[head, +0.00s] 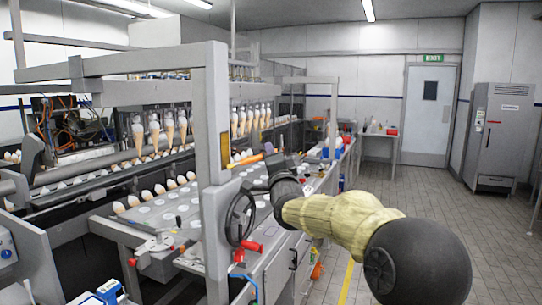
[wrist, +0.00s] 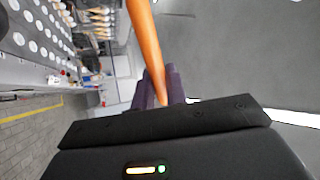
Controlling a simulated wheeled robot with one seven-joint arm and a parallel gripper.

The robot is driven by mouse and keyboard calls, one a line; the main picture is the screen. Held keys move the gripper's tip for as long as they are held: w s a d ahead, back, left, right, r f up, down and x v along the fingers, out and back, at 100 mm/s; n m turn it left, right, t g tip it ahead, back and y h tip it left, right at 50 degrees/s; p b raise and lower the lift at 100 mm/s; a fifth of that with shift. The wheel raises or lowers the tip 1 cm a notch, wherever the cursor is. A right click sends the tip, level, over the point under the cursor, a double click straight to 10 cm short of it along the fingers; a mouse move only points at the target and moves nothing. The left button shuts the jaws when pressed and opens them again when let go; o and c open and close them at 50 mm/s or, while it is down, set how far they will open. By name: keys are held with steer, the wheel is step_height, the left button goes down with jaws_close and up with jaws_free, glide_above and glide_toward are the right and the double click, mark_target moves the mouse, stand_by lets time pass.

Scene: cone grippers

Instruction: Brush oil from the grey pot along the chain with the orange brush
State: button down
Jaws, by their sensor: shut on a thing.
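The orange brush (wrist: 147,45) shows in the wrist view as a long tapered handle running up out of the picture; its bristle end is not in view. My gripper (wrist: 158,88) is shut on the handle between its dark fingers. In the head view the orange brush (head: 246,159) lies across the gripper's end, beyond the grey machine post. My gripper there is small and partly hidden. I cannot make out the grey pot or the chain clearly in either view.
A grey frame post (head: 215,170) with a handwheel (head: 241,213) stands close left of my arm. Cones (head: 155,135) hang in rows over the machine bed (head: 160,222). A side table (head: 380,137) stands at the back. The tiled floor (head: 455,215) at right is clear.

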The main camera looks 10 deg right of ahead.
steer(key=shift+r+p, duration=0.6)
steer(key=shift+r, duration=0.95)
steer(key=shift+f, duration=0.1)
step_height(320, 180, down, 3)
steer(key=b, duration=0.3)
steer(key=shift+b, duration=0.4)
steer(key=shift+s+d+b, duration=0.4)
steer(key=shift+s+d, duration=0.15)
steer(key=shift+d, duration=0.25)
steer(key=shift+s+d+b, duration=0.4)
steer(key=shift+s+d, duration=0.2)
steer(key=shift+d, duration=0.2)
steer(key=shift+s+d+b, duration=0.4)
steer(key=shift+s+d, duration=0.15)
steer(key=shift+d, duration=0.25)
